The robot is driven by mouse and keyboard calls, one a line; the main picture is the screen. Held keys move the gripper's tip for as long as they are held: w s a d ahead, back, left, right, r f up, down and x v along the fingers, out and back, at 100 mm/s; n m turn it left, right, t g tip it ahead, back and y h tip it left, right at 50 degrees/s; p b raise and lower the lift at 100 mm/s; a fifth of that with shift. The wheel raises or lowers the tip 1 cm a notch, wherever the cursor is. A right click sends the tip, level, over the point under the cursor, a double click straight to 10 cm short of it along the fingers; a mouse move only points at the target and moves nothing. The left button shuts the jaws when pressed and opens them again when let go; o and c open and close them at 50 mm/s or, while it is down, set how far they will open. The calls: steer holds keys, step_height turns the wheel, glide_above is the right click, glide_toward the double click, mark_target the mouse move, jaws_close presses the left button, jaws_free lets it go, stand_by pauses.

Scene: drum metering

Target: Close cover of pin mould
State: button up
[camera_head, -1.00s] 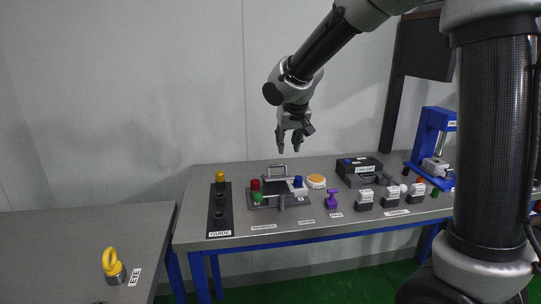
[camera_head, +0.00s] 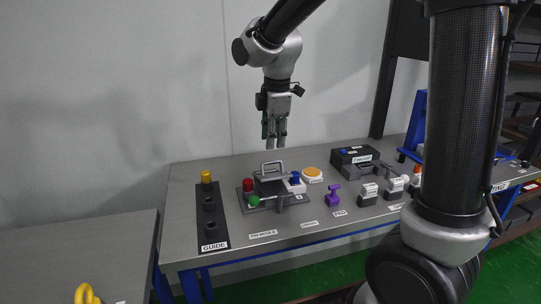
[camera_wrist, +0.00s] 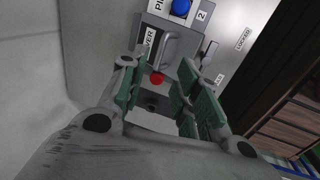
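The pin mould (camera_head: 290,203) is a grey block assembly on a flat plate on the table, with red (camera_head: 248,185), green (camera_head: 254,201) and blue (camera_head: 295,177) knobs. Its grey loop handle (camera_head: 272,165) stands up at the back; I cannot tell the exact angle of the cover. My gripper (camera_head: 275,146) points straight down above and behind the mould, apart from it. In the wrist view my green-padded fingers are spread with nothing between them. Beyond them show the handle (camera_wrist: 177,50), a partly hidden cover label, the red knob (camera_wrist: 157,78) and the blue knob (camera_wrist: 181,8).
A black guide strip (camera_head: 211,216) with a yellow-topped pin lies left of the mould. A purple piece (camera_head: 333,195), an orange-topped disc (camera_head: 312,174) and a black case (camera_head: 356,161) are to the right. A separate table (camera_head: 100,240) is at the left.

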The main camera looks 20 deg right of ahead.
mark_target(272, 162)
steer(key=f, duration=0.2)
steer(key=w+f, duration=0.1)
steer(key=f, duration=0.4)
steer(key=shift+w, duration=0.15)
jaws_close()
